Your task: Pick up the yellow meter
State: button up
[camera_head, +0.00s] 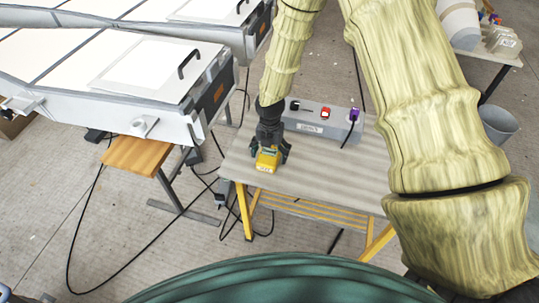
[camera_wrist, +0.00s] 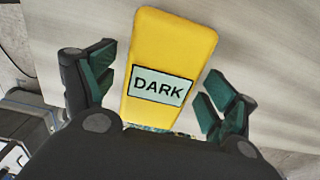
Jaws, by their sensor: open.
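The yellow meter (camera_head: 267,160) is at my gripper, over the left part of the grey table (camera_head: 322,180) in the head view. In the wrist view the yellow meter (camera_wrist: 170,48) has a pale label reading "DARK", and its lower end is hidden behind my gripper's dark body. My gripper (camera_wrist: 160,88) is open, with one finger on each side of the meter. A gap shows between each finger and the meter's sides. In the head view my gripper (camera_head: 269,152) reaches down from above. I cannot tell whether the meter touches the table.
A grey box (camera_head: 322,121) with a red switch and plugs stands at the table's back. Large white moulds (camera_head: 120,75) fill the left, with a wooden board (camera_head: 145,155) below them. Black cables run over the floor. A grey bucket (camera_head: 497,124) is at the right.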

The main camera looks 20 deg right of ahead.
jog(key=c, duration=1.2)
jog(key=shift+r, duration=0.2)
